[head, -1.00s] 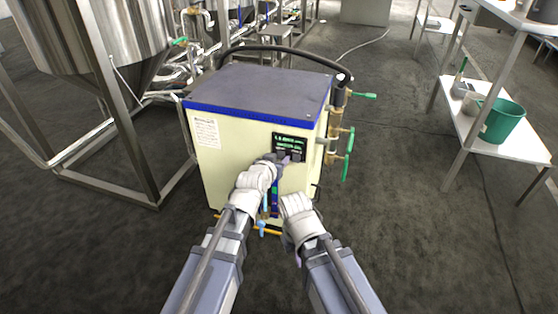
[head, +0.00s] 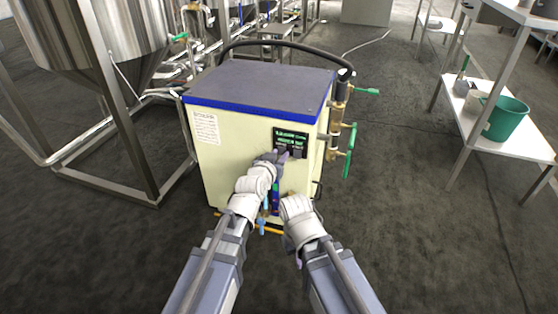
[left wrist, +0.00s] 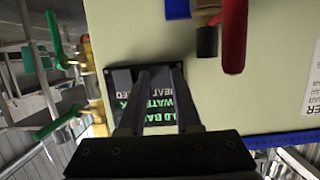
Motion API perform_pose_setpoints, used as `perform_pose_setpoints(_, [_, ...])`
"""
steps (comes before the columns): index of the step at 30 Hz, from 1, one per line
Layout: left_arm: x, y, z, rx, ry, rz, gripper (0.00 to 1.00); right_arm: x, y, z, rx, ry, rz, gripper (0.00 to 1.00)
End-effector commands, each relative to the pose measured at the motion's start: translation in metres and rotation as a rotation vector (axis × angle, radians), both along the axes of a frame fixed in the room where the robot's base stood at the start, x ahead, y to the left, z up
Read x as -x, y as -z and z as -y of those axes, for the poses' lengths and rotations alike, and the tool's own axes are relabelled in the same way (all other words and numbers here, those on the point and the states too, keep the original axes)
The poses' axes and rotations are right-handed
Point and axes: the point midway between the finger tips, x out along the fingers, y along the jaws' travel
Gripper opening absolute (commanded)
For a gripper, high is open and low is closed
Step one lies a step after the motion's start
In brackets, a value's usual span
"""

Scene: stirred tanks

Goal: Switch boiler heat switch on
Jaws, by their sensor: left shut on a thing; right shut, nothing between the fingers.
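The boiler is a cream box (head: 230,155) with a blue-edged dark lid. On its front is a black panel (head: 298,137) with green lettering; it also shows in the left wrist view (left wrist: 121,79), where "HEAT" and "WATER" can be partly read. My left gripper (head: 281,156) is at the lower left of this panel. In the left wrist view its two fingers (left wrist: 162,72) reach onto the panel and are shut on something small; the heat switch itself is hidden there. My right gripper (head: 292,200) is low in front of the boiler, its fingertips hidden by its wrist.
Green-handled valves (head: 347,150) stick out on the boiler's right side. A red lever (left wrist: 233,35) juts from the front in the left wrist view. A steel tank (head: 95,40) stands at left, a white table (head: 515,148) with a green bucket (head: 508,118) at right.

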Motion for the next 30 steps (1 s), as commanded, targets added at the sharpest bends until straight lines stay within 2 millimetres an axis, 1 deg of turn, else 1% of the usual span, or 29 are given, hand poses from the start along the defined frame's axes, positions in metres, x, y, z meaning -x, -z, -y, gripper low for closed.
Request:
perform_pose_setpoints(1, [0.001, 0.01, 0.001, 0.013, 0.001, 0.031, 0.0, 0.0, 0.018, 0.0, 0.0, 0.0, 0.0, 0.0])
perform_pose_setpoints(3, [0.001, 0.01, 0.001, 0.026, 0.004, 0.072, 0.0, 0.0, 0.026, 0.0, 0.0, 0.0, 0.0, 0.0])
perform_pose_setpoints(6, [0.001, 0.009, 0.002, 0.039, 0.004, 0.111, 0.0, 0.0, 0.034, 0.0, 0.0, 0.0, 0.0, 0.0])
perform_pose_setpoints(11, [0.0, 0.006, 0.001, 0.049, -0.001, 0.144, 0.0, 0.0, 0.039, 0.0, 0.0, 0.0, 0.0, 0.0])
perform_pose_setpoints(21, [0.0, 0.004, 0.001, 0.049, -0.002, 0.15, 0.0, 0.0, 0.038, 0.0, 0.0, 0.0, 0.0, 0.0])
perform_pose_setpoints(22, [0.0, 0.004, 0.001, 0.049, -0.002, 0.15, 0.36, 0.0, 0.038, 0.0, 0.0, 0.0, 0.0, 0.0])
perform_pose_setpoints(24, [0.0, 0.004, 0.0, 0.049, -0.002, 0.15, 0.44, 0.0, 0.038, 0.0, 0.0, 0.0, 0.0, 0.0])
perform_pose_setpoints(25, [0.0, 0.004, 0.0, 0.049, -0.002, 0.15, 0.45, 0.0, 0.038, 0.0, 0.0, 0.0, 0.0, 0.0])
perform_pose_setpoints(30, [0.0, 0.005, 0.0, 0.048, -0.003, 0.149, 0.45, 0.0, 0.038, 0.0, 0.0, 0.0, 0.0, 0.0])
